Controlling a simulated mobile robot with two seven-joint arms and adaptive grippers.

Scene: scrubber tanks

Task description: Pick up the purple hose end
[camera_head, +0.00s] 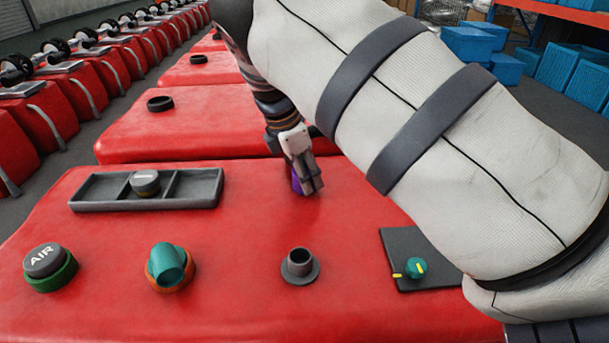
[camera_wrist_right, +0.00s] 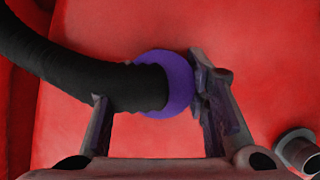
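The purple hose end (camera_wrist_right: 180,85) is a purple collar on a black ribbed hose (camera_wrist_right: 70,80) in the right wrist view. My right gripper (camera_wrist_right: 150,86) is open around it: one finger is at the collar's right side, seemingly touching it, and the other is at the hose, apart from the collar. In the head view my right gripper (camera_head: 309,186) points down low over the red tank top, and a sliver of the purple hose end (camera_head: 296,183) shows beside its fingers. The rest is hidden by the gripper and arm. My left gripper is out of view.
A grey flanged port (camera_head: 300,267) stands in front of the gripper. A three-part tray (camera_head: 90,206) holds a grey cap (camera_head: 145,182). An AIR cap (camera_head: 44,261), a teal elbow (camera_head: 168,264) and a plate (camera_head: 402,243) with a teal knob (camera_head: 416,267) sit around the tank top.

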